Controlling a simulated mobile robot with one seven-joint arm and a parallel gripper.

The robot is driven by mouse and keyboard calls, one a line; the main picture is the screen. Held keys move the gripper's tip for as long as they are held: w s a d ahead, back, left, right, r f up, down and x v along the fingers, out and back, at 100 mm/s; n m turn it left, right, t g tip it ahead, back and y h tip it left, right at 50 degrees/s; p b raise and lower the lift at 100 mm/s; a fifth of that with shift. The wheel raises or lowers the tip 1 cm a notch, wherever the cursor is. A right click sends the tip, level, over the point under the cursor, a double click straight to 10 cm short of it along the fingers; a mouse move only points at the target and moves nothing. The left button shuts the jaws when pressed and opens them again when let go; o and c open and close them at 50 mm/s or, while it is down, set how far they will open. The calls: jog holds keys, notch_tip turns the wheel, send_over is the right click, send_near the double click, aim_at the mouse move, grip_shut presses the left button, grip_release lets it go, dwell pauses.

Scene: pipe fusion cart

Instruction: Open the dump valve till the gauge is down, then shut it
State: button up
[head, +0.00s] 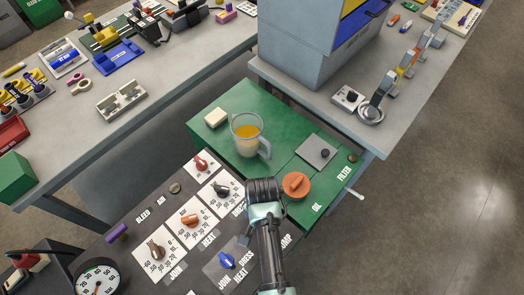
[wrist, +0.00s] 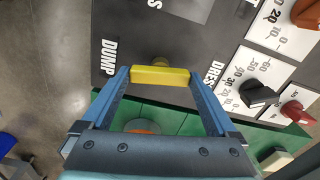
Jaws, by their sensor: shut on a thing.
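The dump valve's yellow handle (wrist: 160,76) shows in the wrist view beside the DUMP lettering on the dark panel. A small brass-coloured part shows just past it. My gripper (wrist: 161,78) is shut on this handle, one blue finger at each end. The round gauge (head: 88,274) is at the bottom left of the head view, with a white dial cut off by the frame edge. Its needle seems to point downward, but I cannot read the value.
Near my arm are a blue knob (head: 226,258), an orange knob (head: 190,220), a black knob (head: 221,190) and a red lever knob (head: 201,163). An orange oil cap (head: 296,185) and a jug of yellow liquid (head: 247,134) are on the green top.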

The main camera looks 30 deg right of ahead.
jog(key=n+p, duration=0.1)
jog(key=n, duration=0.2)
jog(key=shift+r+n, duration=0.15)
jog(key=shift+n, duration=0.15)
jog(key=n+p, duration=0.1)
jog(key=n, duration=0.3)
jog(key=shift+n+p, duration=0.3)
jog(key=shift+p, duration=0.05)
jog(key=n, duration=0.3)
jog(key=shift+n+p, duration=0.3)
jog(key=shift+p, duration=0.1)
jog(key=shift+n, duration=1.9)
jog(key=shift+p, duration=0.3)
jog(key=o, duration=1)
notch_tip(320, 180, up, 13)
